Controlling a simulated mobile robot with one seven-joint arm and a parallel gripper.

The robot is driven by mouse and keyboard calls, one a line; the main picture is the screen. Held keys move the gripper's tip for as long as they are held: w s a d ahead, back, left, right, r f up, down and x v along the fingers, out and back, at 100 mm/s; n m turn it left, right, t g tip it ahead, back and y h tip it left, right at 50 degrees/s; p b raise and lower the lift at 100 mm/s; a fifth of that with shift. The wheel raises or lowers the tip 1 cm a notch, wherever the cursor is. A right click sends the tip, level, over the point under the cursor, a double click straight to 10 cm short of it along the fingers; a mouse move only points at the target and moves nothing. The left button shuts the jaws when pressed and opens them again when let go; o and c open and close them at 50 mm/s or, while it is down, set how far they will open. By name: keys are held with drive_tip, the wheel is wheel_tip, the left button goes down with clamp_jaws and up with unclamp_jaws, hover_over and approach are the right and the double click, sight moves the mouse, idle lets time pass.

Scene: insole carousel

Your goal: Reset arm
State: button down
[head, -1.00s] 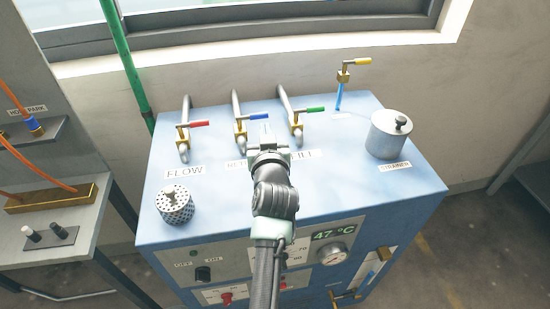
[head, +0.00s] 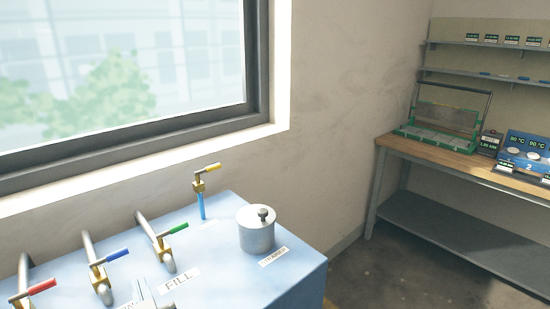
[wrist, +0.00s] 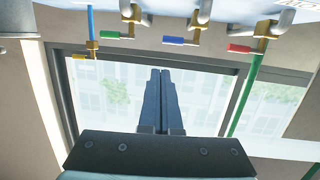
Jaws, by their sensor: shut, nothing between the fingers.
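My gripper (wrist: 160,74) is shut and empty in the wrist view, its two dark fingers side by side against the window. In the wrist view the picture is upside down, and the taps with green (wrist: 106,35), blue (wrist: 180,41) and red (wrist: 246,49) handles hang along the top, apart from the fingers. The rest of my arm is out of the head view.
The red (head: 33,291), blue (head: 108,257) and green (head: 173,230) tap handles stand near the gripper. A yellow-handled tap (head: 207,172) and a lidded metal strainer pot (head: 257,236) stand further right. A wooden bench (head: 440,160) with a green-framed rack (head: 440,125) is at the far right.

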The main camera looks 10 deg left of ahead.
drive_tip(key=w+d+r+m+t+h, duration=0.1)
drive_tip(key=d+r+t, duration=0.2)
drive_tip(key=d+r, duration=0.35)
drive_tip(key=w+d+r+m+t+h+p, duration=0.1)
drive_tip(key=d+r+t, duration=0.15)
drive_tip(key=r, duration=0.75)
drive_tip(key=w+d+r+m+t+h, duration=0.1)
drive_tip(key=d+r+t, duration=0.3)
drive_tip(key=r, duration=0.5)
drive_tip(key=s+d+r+m+t+h, duration=0.2)
drive_tip(key=s+d+r, duration=0.4)
drive_tip(key=r, duration=0.3)
drive_tip(key=s+d+r+m+t+h, duration=0.3)
drive_tip(key=s+d+r+t+h, duration=0.1)
drive_tip(key=d+r, duration=0.5)
drive_tip(key=shift+s+r+m+h+p, duration=0.3)
drive_tip(key=shift+s+r+h+p, duration=0.2)
drive_tip(key=shift+s+h, duration=0.5)
